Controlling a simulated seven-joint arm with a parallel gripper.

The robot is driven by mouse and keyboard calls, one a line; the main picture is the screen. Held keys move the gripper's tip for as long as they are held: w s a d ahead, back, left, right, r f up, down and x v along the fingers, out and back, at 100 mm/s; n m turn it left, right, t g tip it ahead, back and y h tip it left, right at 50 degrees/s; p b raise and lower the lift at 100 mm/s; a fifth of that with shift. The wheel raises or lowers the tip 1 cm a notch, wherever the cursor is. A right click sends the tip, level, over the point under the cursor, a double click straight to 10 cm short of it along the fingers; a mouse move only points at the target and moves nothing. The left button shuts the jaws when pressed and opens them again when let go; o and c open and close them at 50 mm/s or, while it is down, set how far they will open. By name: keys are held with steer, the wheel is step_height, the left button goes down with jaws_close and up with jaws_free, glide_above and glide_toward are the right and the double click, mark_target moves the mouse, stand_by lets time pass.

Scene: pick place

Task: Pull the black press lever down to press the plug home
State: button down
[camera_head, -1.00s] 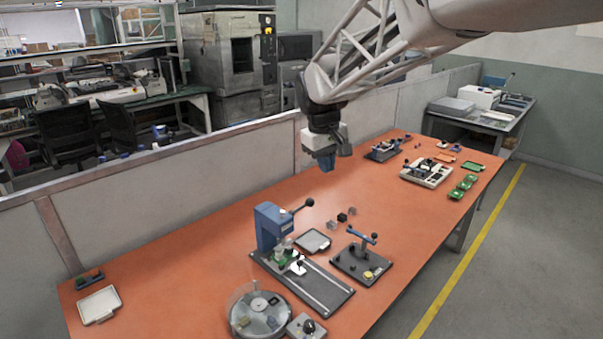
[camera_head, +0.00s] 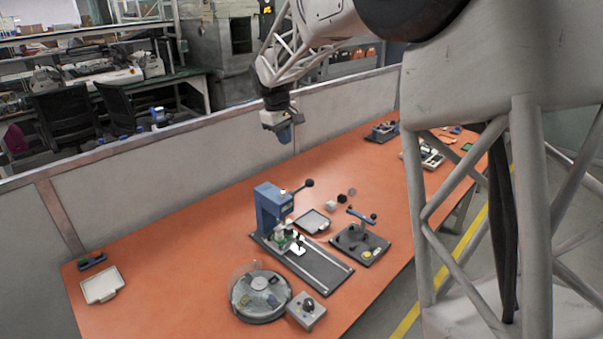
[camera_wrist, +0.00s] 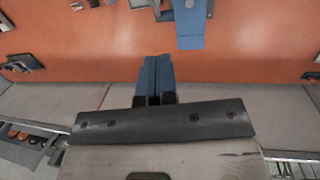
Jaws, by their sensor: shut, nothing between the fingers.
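The blue press (camera_head: 268,210) stands on a dark base plate (camera_head: 325,271) near the middle of the orange table. Its black lever (camera_head: 308,183) ends in a round knob and sticks out to the upper right. A small green and white part sits under the press head; I cannot make out the plug itself. My gripper (camera_head: 286,136) hangs in the air above and behind the press, clear of the lever. In the wrist view my blue fingers (camera_wrist: 156,62) are together and empty, and the blue press body (camera_wrist: 188,28) shows ahead of them, apart.
A small fixture with a blue-topped handle (camera_head: 360,236) stands right of the press, near a grey tray (camera_head: 312,222) and small blocks. A round clear-walled dish (camera_head: 260,293) and grey control box (camera_head: 306,311) are in front. A low partition (camera_head: 190,170) runs behind the table.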

steer(key=shift+f, duration=0.15)
glide_toward(307, 182)
steer(key=w+a+f, duration=0.3)
steer(key=f, duration=0.2)
steer(key=shift+s+d+f, duration=0.25)
steer(key=shift+d+f, duration=0.3)
steer(key=shift+d, duration=0.2)
steer(key=shift+s+d+f, duration=0.25)
steer(key=shift+d+f, duration=0.3)
steer(key=shift+d, duration=0.2)
steer(key=shift+s+d, duration=0.1)
steer(key=shift+s, duration=0.05)
steer(key=shift+s+d+f+t+y, duration=0.6)
steer(key=shift+s+d+f+t, duration=0.05)
steer(key=shift+t, duration=0.05)
steer(key=s+d+f+t+y, duration=0.1)
steer(key=s+d+f, duration=0.1)
steer(key=f, duration=0.3)
steer(key=s+d+f+y, duration=0.1)
steer(key=f, duration=0.5)
steer(key=shift+s+d+f+t, duration=0.35)
steer(key=shift+s+d+t, duration=0.05)
